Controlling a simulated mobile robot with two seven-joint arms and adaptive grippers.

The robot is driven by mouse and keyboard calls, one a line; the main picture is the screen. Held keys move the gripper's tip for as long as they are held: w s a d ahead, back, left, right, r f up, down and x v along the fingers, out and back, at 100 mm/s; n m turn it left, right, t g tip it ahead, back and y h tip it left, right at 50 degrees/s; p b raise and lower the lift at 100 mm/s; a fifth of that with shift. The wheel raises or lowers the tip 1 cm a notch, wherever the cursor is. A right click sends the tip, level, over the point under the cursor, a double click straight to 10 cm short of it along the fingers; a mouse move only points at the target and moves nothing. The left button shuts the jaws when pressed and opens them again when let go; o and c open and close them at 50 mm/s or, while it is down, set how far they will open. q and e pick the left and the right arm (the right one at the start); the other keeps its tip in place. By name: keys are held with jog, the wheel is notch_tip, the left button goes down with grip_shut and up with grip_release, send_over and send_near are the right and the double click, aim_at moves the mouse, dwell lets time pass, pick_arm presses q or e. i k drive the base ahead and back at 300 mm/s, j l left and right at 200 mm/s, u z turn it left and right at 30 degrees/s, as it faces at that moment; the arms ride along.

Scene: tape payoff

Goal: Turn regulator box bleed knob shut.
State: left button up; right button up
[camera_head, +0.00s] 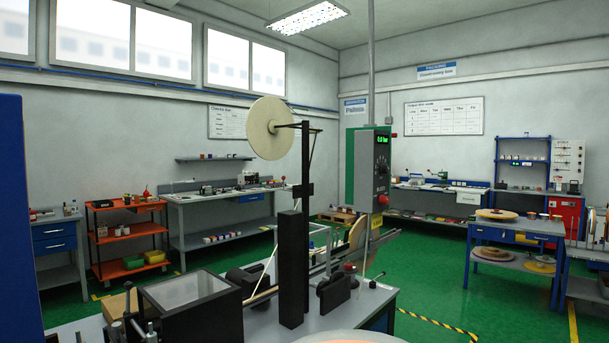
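Below the display is a dark round knob (381,165). A small red part (383,200) sits at the lower end of the front. The front is seen at a steep angle, so I cannot tell which part is the bleed knob or how it is turned. Neither of my grippers is in view.
A bench (345,317) with a black upright post (292,265) and a pale tape reel (269,128) stands in front, left of the box. A blue panel (20,220) fills the left edge. Green floor (425,270) lies open to the right, before a blue table (512,231).

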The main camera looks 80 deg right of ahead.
aim_at(383, 200)
jog(key=z, duration=3)
jog(key=i+l+z, duration=0.25)
jog(key=i+z, duration=0.3)
jog(key=k, duration=0.05)
